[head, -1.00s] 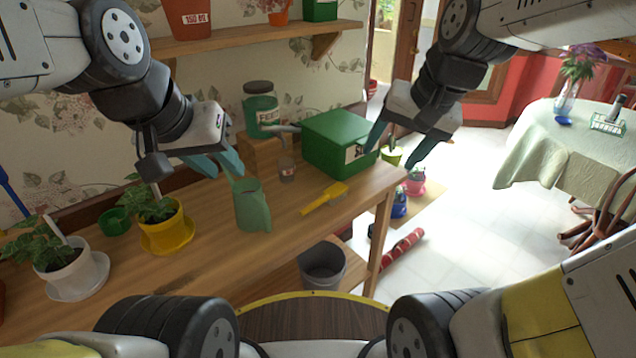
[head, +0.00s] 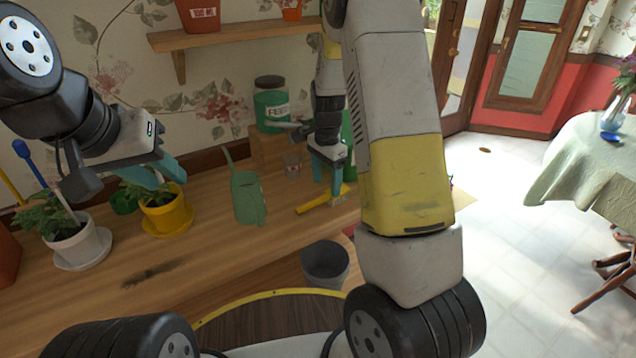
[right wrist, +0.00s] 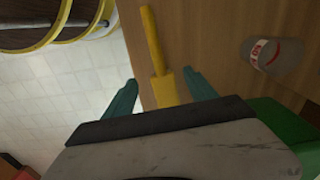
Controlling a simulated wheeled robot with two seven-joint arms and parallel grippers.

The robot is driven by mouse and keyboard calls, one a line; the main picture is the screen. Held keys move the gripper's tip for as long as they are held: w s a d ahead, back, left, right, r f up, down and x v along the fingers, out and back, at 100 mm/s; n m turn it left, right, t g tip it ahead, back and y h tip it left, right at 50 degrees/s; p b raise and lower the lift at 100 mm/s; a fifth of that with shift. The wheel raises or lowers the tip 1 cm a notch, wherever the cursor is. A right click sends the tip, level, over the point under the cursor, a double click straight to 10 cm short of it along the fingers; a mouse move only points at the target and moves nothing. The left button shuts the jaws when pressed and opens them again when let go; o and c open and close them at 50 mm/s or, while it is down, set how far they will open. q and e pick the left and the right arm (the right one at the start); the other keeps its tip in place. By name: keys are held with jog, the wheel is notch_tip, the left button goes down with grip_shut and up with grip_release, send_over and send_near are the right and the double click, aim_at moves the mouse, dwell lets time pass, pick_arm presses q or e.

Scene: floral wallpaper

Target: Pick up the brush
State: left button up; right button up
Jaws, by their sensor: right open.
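The brush (head: 312,205), with a yellow handle, lies on the wooden workbench near its right end. In the right wrist view the brush (right wrist: 154,45) runs between the two teal fingers. My right gripper (head: 328,184) is open and points down over the brush, with one finger on each side of it; contact is not clear. The brush's bristle end is mostly hidden by the gripper. My left gripper (head: 160,180) is open and empty, held above the bench near the yellow plant pot (head: 168,217).
A green watering can (head: 248,198) stands left of the brush. A glass jar (head: 292,165) and a feed canister (head: 271,103) stand behind. A green box (head: 348,135) is mostly hidden by my right arm.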

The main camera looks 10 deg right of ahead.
aim_at(326, 194)
notch_tip(326, 194, down, 6)
jog(key=shift+w+f, duration=0.1)
jog(key=shift+f, duration=0.05)
grip_shut()
dwell(0.4)
